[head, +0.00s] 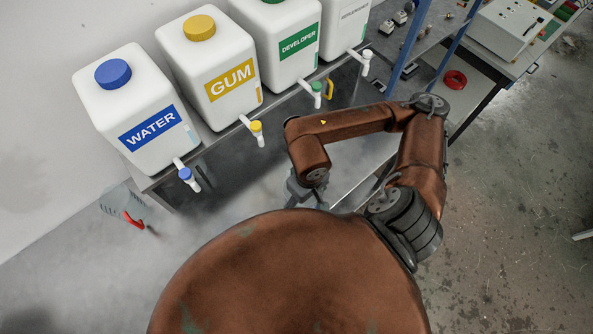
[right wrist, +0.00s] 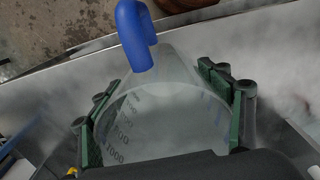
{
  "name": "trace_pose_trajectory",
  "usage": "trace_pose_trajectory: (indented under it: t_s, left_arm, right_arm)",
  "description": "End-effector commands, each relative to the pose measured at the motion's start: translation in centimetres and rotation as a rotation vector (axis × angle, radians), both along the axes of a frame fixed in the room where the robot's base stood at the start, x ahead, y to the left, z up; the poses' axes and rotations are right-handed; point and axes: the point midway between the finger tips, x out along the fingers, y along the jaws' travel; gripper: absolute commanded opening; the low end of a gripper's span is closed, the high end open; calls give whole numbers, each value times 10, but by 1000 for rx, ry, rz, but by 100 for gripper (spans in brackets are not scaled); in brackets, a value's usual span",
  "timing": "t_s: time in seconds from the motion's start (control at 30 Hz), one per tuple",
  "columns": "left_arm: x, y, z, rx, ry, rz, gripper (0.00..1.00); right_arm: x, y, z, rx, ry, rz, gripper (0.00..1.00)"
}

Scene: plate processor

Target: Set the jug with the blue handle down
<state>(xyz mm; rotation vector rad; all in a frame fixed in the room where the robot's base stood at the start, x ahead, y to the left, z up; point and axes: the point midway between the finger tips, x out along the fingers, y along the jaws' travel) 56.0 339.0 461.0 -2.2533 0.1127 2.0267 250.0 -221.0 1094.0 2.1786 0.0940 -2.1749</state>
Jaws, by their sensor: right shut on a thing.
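The jug with the blue handle (right wrist: 136,35) shows in the right wrist view as a clear measuring jug with dark graduation marks. My right gripper (right wrist: 165,118) has one green-padded finger on each side of its clear body and is shut on it. In the head view my right gripper (head: 302,192) points down below the row of containers, partly hidden by my own body, and the jug cannot be made out there. Whether the jug's base touches the grey metal surface under it is not clear. My left gripper is not in view.
White containers labelled WATER (head: 150,140), GUM (head: 232,85) and DEVELOPER (head: 298,45), plus another (head: 345,25), stand on a shelf with taps over its front edge. A red handle (head: 133,221) shows at the lower left, a yellow one (head: 330,90) under the developer tap.

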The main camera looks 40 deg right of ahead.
Motion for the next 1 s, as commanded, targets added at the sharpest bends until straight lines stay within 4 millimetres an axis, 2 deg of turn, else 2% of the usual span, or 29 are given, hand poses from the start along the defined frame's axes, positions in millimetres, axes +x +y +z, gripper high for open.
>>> trace_pose_trajectory:
  t_s: [0.03,0.13,0.3,0.37,0.63,0.8,1.0]
  left_arm:
    - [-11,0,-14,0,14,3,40]
    - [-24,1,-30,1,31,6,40]
    - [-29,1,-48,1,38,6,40]
    - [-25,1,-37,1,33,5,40]
    - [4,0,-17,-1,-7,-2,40]
    - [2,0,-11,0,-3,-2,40]
    - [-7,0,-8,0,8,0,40]
  right_arm:
    - [4,-1,-8,-2,-2,-1,45]
    - [11,-3,-12,-2,-3,-1,45]
    - [21,-5,-15,0,-1,-4,45]
    - [32,-8,-15,1,5,-9,45]
    - [86,-22,-38,1,5,-9,45]
    - [110,-27,-71,3,4,-5,45]
    - [125,-31,-90,3,1,-3,45]
